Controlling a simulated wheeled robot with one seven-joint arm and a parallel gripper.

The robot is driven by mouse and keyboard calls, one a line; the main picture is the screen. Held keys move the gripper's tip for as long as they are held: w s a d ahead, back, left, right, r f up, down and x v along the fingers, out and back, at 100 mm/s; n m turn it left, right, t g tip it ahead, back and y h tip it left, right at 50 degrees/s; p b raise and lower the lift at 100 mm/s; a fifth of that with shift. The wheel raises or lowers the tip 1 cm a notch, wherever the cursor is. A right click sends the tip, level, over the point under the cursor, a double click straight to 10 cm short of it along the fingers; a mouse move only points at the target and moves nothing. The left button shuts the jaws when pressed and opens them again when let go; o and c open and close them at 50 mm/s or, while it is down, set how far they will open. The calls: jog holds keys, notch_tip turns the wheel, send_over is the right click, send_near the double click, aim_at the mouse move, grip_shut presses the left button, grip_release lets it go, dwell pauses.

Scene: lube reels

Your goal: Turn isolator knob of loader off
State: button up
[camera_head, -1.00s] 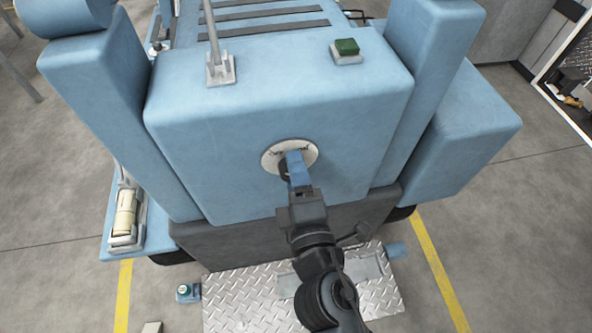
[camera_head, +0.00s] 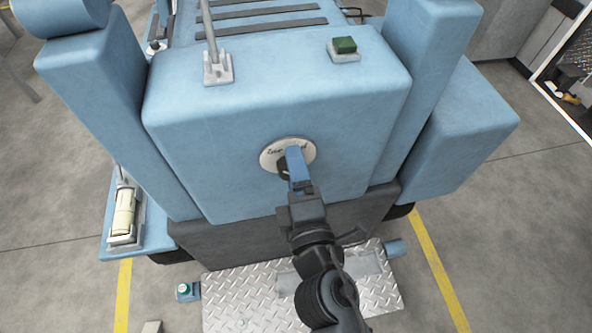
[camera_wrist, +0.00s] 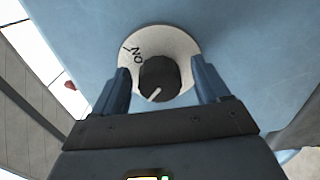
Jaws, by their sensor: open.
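The isolator knob (camera_wrist: 159,79) is a round black knob with a white pointer line, set on a pale round plate (camera_wrist: 186,45) marked "ON" on the blue loader (camera_head: 220,125). In the wrist view the line points down and to the left, and the "ON" mark is at the plate's upper left. My gripper (camera_wrist: 163,88) is open, with one blue finger on each side of the knob. I cannot tell whether the fingers touch it. In the head view my gripper (camera_head: 296,165) covers part of the plate (camera_head: 272,155) and mostly hides the knob.
A green button (camera_head: 344,45) and a grey post bracket (camera_head: 218,70) sit on top of the loader. A metal tread plate (camera_head: 240,295) lies below its rear. A cream cylinder (camera_head: 125,213) is at the left. Yellow floor lines (camera_head: 440,270) run on both sides.

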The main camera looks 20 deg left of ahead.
jog(key=shift+s, duration=0.15)
jog(key=b+v, duration=0.1)
jog(key=v, duration=0.6)
jog(key=shift+s+d, duration=0.2)
jog(key=shift+d, duration=0.05)
dwell(0.3)
jog(key=s+d+f+m+h, duration=0.1)
jog(key=s+d+m+h, duration=0.1)
jog(key=s+d+m, duration=0.55)
jog(key=s+d+f+m+h, duration=0.15)
jog(key=s+d+m, duration=0.25)
jog(key=d, duration=0.6)
jog(key=s+d+r+m+h, duration=0.5)
jog(key=s+d+r+m, duration=0.3)
jog(key=s+d+m, duration=0.2)
jog(key=s+m, duration=0.2)
jog(key=m, duration=0.1)
jog(key=shift+d+g+h, duration=0.3)
jog(key=shift+d+h, duration=0.05)
jog(key=shift+c, duration=0.3)
